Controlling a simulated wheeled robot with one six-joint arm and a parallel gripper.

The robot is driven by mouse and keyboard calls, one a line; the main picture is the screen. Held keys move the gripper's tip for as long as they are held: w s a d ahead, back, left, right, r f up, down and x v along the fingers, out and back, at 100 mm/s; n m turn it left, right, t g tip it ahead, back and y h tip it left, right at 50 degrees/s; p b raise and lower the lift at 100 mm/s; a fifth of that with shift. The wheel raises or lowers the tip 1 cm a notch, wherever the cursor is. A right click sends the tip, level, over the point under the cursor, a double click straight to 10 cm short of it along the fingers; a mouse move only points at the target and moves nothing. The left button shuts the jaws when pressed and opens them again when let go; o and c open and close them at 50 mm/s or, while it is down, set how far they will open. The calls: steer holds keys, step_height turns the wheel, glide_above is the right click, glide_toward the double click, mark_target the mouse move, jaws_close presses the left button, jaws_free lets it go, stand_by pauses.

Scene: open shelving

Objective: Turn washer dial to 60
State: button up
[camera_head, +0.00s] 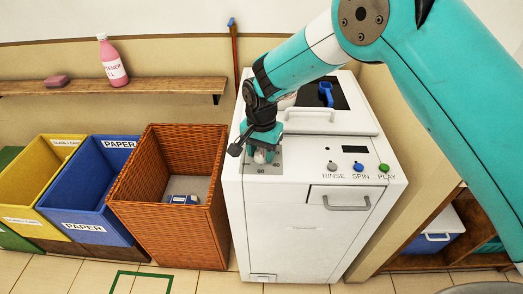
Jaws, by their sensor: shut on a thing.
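The white washer (295,235) stands in the middle of the head view. Its control panel carries a grey dial plate (274,169) at the left with a "60" mark at its front edge. My gripper (261,156) points down onto this plate and is shut on the washer dial (260,156), of which only a small pale part shows between the fingers. The gripper hides the rest of the dial, so I cannot tell which mark it points to.
RINSE (332,167), SPIN (358,167) and PLAY (383,168) buttons lie right of the dial. A wicker basket (168,232) and blue PAPER bin (88,225) stand left. A wall shelf (150,87) holds a pink bottle (112,62). Tiled floor in front is clear.

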mark_target(262, 150)
steer(key=o, duration=0.9)
step_height(262, 150, up, 18)
steer(key=shift+f+b, duration=0.25)
steer(key=shift+b, duration=0.6)
steer(key=s+d+r+n+y, duration=0.2)
steer(key=s+d+r+n, duration=0.4)
steer(key=s+d, duration=0.5)
steer(key=s+d+n, duration=0.1)
steer(key=s+n, duration=0.1)
steer(key=s, duration=0.3)
steer(key=s+d+f+n+y, duration=0.1)
steer(key=s+n, duration=0.1)
steer(key=s, duration=0.4)
steer(key=s+d+f+n+y, duration=0.1)
steer(key=s+d+n, duration=0.1)
steer(key=s, duration=0.4)
